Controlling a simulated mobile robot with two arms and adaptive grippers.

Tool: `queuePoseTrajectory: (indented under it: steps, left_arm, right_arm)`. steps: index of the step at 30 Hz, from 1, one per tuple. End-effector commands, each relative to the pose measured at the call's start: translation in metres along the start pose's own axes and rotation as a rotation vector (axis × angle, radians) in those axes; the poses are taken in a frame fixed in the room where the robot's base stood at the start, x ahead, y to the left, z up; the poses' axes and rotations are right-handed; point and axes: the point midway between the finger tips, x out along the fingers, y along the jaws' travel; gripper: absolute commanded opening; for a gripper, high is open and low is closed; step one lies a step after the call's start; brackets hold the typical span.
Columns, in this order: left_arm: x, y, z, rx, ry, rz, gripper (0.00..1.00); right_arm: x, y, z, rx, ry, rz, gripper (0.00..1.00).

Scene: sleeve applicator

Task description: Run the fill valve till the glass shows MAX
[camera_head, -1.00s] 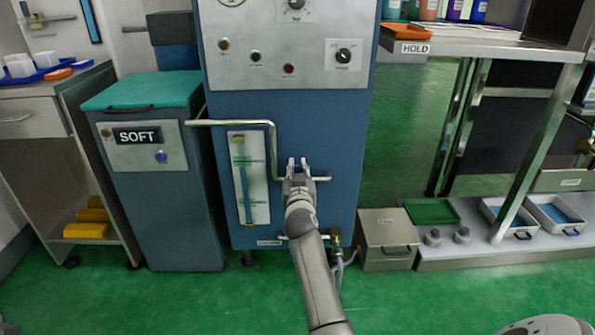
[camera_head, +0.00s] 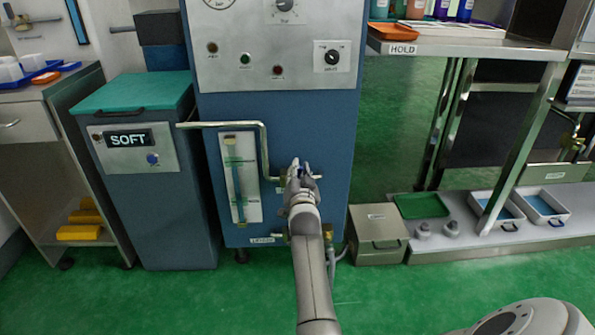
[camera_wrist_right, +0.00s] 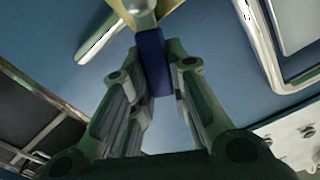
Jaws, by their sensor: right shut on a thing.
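The sight glass (camera_head: 240,180) is a narrow upright tube on a pale plate at the front of the blue machine. A blue column shows in it between green marks, but the labels are too small to read. The fill valve has a blue handle (camera_wrist_right: 153,62) on a pipe stub beside the glass, to its right. My right gripper (camera_head: 300,169) is shut on this handle, with the handle between its fingers in the right wrist view. The gripper hides most of the valve in the head view. My left gripper is not in view.
A bent metal pipe (camera_head: 265,150) runs close to the left of my right gripper. The SOFT bin (camera_head: 140,190) stands left of the machine. A grey box (camera_head: 378,236) and shelf trays (camera_head: 421,206) sit low at right. Green floor lies in front.

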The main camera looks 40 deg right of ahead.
Motion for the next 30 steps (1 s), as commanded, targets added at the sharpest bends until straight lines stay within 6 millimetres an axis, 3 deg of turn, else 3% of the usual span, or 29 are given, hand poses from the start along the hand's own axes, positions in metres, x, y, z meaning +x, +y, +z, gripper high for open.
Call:
queuePoseTrajectory:
  steps: [1,6,17,30]
  left_arm:
    - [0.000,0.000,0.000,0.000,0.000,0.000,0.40]
    - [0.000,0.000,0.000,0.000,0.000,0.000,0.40]
    - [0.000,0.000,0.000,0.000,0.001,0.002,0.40]
    - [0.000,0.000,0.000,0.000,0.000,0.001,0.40]
  right_arm:
    - [0.000,0.000,0.000,-0.001,0.000,0.000,0.21]
    - [0.000,0.000,0.000,-0.002,0.001,0.000,0.39]
    - [0.000,-0.003,-0.006,-0.003,0.003,-0.001,0.39]
    - [0.000,-0.038,-0.074,-0.001,0.004,-0.002,0.39]
